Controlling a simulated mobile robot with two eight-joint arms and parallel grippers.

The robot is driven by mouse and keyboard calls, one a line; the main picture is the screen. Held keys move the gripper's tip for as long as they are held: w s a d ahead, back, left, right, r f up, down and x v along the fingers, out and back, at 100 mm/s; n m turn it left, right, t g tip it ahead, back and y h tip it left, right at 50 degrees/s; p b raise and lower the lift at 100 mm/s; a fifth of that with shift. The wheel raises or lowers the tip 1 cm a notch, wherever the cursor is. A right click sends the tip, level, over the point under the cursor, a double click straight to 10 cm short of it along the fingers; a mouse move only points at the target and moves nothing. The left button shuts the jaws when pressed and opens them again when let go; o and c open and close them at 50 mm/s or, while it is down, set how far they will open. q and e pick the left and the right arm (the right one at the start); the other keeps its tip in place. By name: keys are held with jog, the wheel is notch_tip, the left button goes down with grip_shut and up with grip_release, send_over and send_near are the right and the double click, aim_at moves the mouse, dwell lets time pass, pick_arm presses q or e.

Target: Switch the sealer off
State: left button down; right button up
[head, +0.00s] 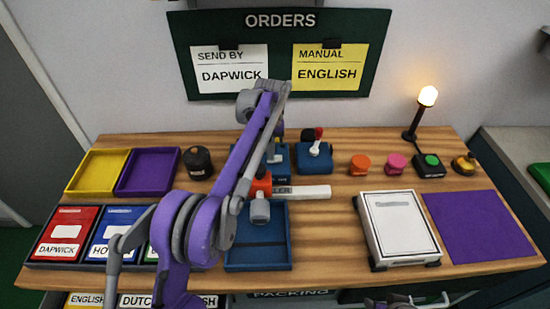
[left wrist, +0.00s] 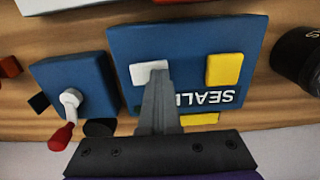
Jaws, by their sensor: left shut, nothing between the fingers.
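The sealer is a blue box labelled SEALER (left wrist: 185,45). It stands at the back of the table in the head view (head: 281,170), partly hidden by my left arm. Its face carries a white block (left wrist: 142,71) and yellow blocks (left wrist: 223,70). My left gripper (left wrist: 158,76) is shut and empty, its tips at the edge of the white block; I cannot tell whether they touch. In the head view the left gripper (head: 278,133) is mostly hidden behind my arm. A grey part at the bottom edge may be my right gripper (head: 390,302); its fingers are unclear.
A smaller blue box with a red-tipped lever (head: 316,155) stands beside the sealer. A dark round canister (head: 198,162) stands on the other side. Orange (head: 360,164) and pink (head: 396,163) knobs, a green button (head: 430,163) and a lit lamp (head: 428,96) are at right.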

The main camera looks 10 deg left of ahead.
pick_arm(q)
notch_tip(320, 180, up, 7)
jog(key=p, duration=0.5)
dwell(0.7)
jog(key=s+r+m+t, duration=0.1)
jog(key=s+r, duration=0.2)
jog(key=s, duration=0.5)
jog(key=s+r+m+t, duration=0.1)
jog(key=s+r+t, duration=0.1)
jog(key=s, duration=0.6)
jog(key=s+f+t, duration=0.1)
jog(key=s+f, duration=0.3)
jog(key=s, duration=0.6)
jog(key=s+f+m+t+p, duration=0.1)
jog(key=s+f, duration=0.3)
jog(key=s, duration=0.5)
jog(key=shift+s+a+f, duration=0.2)
jog(key=shift+s+f, duration=0.1)
jog(key=shift+s, duration=0.05)
